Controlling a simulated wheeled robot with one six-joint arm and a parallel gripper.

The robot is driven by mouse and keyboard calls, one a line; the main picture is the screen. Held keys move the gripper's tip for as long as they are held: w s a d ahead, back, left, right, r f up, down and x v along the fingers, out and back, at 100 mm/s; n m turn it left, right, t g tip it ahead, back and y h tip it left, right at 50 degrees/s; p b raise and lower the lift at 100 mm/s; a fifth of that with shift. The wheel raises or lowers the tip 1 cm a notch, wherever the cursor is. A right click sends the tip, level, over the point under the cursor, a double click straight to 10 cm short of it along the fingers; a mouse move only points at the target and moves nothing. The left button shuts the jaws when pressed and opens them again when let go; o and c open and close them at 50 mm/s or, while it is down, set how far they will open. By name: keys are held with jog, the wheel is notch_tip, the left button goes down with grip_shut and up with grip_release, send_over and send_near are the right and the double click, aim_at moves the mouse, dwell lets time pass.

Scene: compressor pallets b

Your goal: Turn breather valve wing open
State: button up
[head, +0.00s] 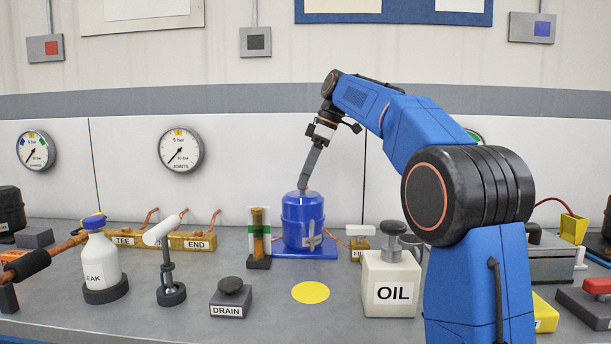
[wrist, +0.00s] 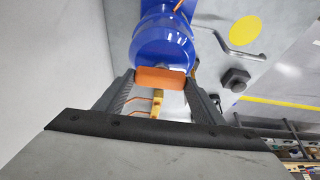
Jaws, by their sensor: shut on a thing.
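The blue compressor tank (head: 303,222) stands upright on a blue base plate at the back of the bench. It also shows in the wrist view (wrist: 160,42). An orange wing (wrist: 160,77), which looks like the breather valve wing, sits at the top of the tank. My gripper (head: 303,188) reaches down from above to the tank's top. In the wrist view its two fingers (wrist: 161,82) are shut on the orange wing, one at each end. In the head view the fingers hide the wing.
A sight glass block (head: 259,238) stands left of the tank, and a white OIL can (head: 391,285) stands front right. A yellow disc (head: 311,292) lies on clear bench in front. A DRAIN block (head: 231,298) and a LEAK bottle (head: 101,262) are further left.

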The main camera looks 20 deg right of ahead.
jog(key=o, duration=1.1)
jog(key=shift+c, duration=0.2)
jog(key=w+v, duration=0.1)
jog(key=v, duration=0.6)
jog(key=shift+s+r, duration=0.25)
jog(key=shift+s, duration=0.25)
jog(key=shift+d, duration=0.1)
